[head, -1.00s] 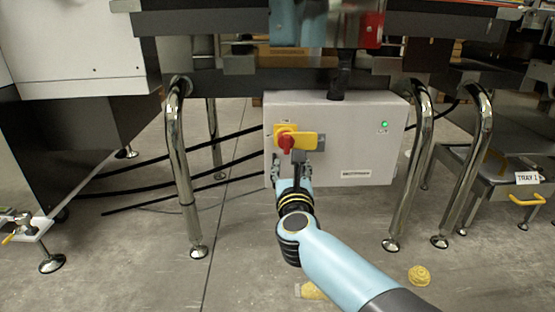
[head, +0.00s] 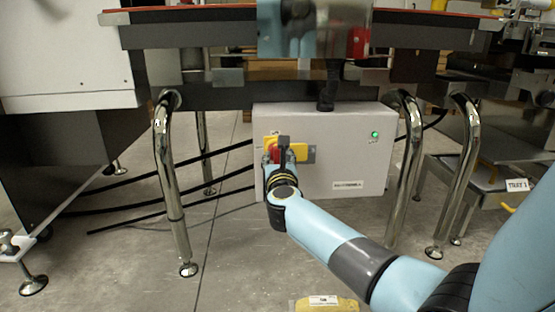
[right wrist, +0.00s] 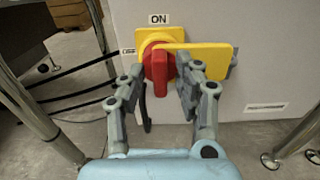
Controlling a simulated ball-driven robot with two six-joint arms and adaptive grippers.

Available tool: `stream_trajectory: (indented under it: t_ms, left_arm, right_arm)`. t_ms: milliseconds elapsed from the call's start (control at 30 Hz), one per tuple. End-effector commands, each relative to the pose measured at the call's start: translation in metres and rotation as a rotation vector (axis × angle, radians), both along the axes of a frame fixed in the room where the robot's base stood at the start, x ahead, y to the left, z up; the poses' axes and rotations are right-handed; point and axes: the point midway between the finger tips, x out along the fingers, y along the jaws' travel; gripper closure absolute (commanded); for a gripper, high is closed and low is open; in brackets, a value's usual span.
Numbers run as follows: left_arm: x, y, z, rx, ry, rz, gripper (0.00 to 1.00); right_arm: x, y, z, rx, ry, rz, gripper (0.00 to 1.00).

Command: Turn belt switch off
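The belt switch is a red knob (right wrist: 157,70) on a yellow plate (right wrist: 168,38), on the front of a grey control box (head: 335,155). Its handle stands upright, in line with the "ON" label above. A smaller label sits to the left of the plate. My right gripper (right wrist: 167,84) is at the switch, with one finger on each side of the knob and a visible gap on the right. In the head view, my right gripper (head: 279,160) partly covers the knob. My left gripper is not in view.
A green lamp (head: 375,134) is lit on the box. Bent chrome legs (head: 167,170) (head: 408,165) stand on both sides, under the conveyor frame. Black cables (head: 160,198) run left from the box. A yellow labelled item (head: 325,304) lies on the floor in front.

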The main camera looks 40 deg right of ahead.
Motion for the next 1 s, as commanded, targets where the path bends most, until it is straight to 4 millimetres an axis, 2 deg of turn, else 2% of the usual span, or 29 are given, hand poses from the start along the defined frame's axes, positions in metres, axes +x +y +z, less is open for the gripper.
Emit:
stream_trajectory:
  t_ms: [33,200,233,733,1000]
  left_arm:
    - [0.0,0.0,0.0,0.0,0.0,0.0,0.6]
    - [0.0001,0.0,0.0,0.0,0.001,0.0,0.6]
    - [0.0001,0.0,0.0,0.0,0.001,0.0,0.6]
    - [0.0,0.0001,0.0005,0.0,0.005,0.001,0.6]
    - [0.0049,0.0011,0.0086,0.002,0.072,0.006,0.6]
  right_arm:
    - [-0.0001,0.0002,-0.0001,0.0,0.0,0.0,0.76]
    - [-0.0002,0.0002,-0.0002,0.0,0.0,0.0,0.98]
    - [-0.0003,0.0003,-0.0002,0.0,0.0,0.0,1.0]
    - [-0.0003,0.0004,0.0,-0.009,0.006,0.0,1.0]
    - [0.0004,0.001,0.0021,-0.101,0.062,0.0,1.0]
